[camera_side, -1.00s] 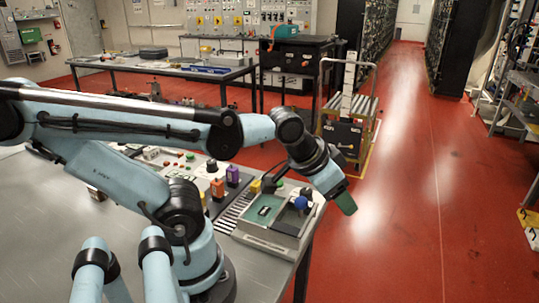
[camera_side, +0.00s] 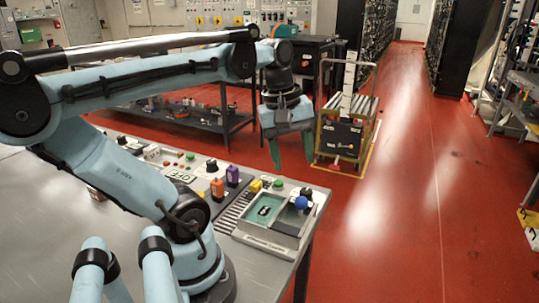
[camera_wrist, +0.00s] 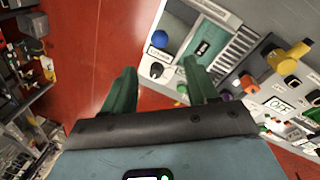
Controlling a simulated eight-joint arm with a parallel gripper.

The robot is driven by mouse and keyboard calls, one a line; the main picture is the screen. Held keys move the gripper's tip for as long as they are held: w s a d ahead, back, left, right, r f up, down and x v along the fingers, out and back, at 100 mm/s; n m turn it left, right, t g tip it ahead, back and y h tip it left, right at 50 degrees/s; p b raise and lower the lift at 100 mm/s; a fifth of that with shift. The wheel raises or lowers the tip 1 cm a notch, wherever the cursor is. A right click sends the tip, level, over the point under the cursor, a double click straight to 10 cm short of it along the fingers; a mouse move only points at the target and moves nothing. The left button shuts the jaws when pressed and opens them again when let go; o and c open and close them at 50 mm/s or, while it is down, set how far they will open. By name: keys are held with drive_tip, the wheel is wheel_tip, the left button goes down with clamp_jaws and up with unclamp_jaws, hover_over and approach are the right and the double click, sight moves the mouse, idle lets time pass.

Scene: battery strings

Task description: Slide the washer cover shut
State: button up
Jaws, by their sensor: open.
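The washer (camera_side: 250,237) is a light grey box at the right front corner of the table; it also shows at the top of the wrist view (camera_wrist: 227,18). Its teal basin (camera_side: 256,222) is uncovered, with a small dark item inside. The cover (camera_side: 287,227) appears as a grey panel on the right side of the opening. A blue knob (camera_side: 301,202) stands near it and shows in the wrist view (camera_wrist: 160,38). My gripper (camera_side: 291,160) hangs above and beyond the washer, pointing down, its green fingers (camera_wrist: 160,82) apart and empty, touching nothing.
Orange (camera_side: 217,188) and purple (camera_side: 232,176) handles and a yellow knob (camera_side: 255,186) stand on the panel left of the washer. Red floor (camera_side: 400,200) lies clear to the right. A wheeled cart (camera_side: 343,130) stands behind.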

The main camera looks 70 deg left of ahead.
sight(300, 197)
drive_tip(key=shift+w+d+f, duration=0.1)
drive_tip(key=shift+w+f, duration=0.25)
drive_tip(key=shift+f, duration=1.5)
drive_tip(key=shift+w+d+f, duration=0.1)
drive_tip(key=shift+w+f, duration=0.25)
drive_tip(key=shift+f, duration=1.5)
drive_tip(key=shift+w+f, duration=0.35)
drive_tip(key=shift+f, duration=1.5)
clamp_jaws()
